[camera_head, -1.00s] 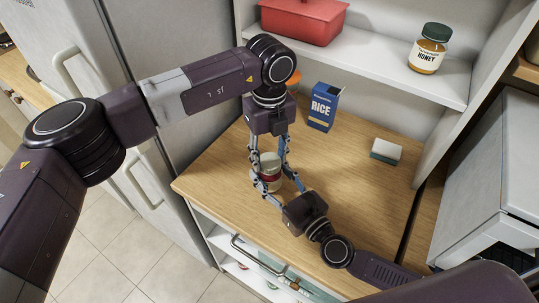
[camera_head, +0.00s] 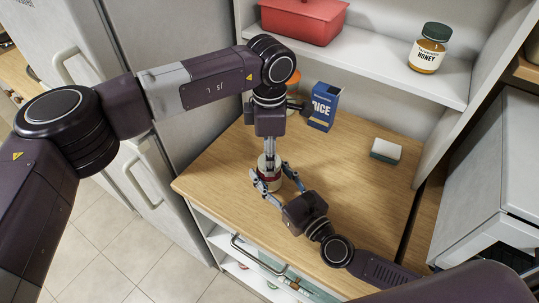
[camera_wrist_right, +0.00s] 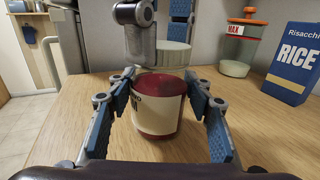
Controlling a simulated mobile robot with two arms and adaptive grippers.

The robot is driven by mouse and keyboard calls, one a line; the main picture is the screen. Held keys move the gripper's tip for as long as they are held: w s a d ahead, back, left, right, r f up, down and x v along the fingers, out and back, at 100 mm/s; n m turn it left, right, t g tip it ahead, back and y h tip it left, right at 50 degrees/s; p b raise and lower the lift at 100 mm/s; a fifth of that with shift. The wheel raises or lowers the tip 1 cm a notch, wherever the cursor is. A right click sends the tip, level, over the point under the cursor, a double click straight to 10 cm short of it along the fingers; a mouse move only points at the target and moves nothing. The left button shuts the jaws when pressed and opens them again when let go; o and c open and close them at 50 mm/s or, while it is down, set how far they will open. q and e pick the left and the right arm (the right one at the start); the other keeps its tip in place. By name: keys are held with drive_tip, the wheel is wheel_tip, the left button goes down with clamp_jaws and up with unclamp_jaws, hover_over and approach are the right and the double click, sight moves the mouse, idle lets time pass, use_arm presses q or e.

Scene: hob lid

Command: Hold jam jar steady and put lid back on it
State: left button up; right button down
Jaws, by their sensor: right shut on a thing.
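The jam jar (camera_wrist_right: 158,115) stands upright on the wooden counter, with a cream label and dark red contents. My right gripper (camera_head: 274,184) is shut around its sides; its blue-padded fingers flank the jar in the right wrist view (camera_wrist_right: 160,125). My left gripper (camera_head: 269,160) comes down from above, its fingers at the jar's top. A pale round piece (camera_wrist_right: 173,57) shows at the top of the jar, partly behind a grey left finger. I cannot tell whether it is the lid or clear glass, nor whether the left jaws are closed on it.
A blue rice box (camera_head: 323,107) stands behind, next to an orange-topped container (camera_wrist_right: 237,45). A sponge (camera_head: 386,150) lies on the right of the counter (camera_head: 345,185). A honey jar (camera_head: 428,48) and a red box (camera_head: 303,20) are on the shelf above.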

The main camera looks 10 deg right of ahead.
use_arm(q)
drive_tip(key=m, duration=0.3)
drive_tip(key=o, duration=1.4)
drive_tip(key=shift+c, duration=0.2)
wheel_tip(320, 180, up, 12)
use_arm(e)
drive_tip(key=c, duration=0.9)
unclamp_jaws()
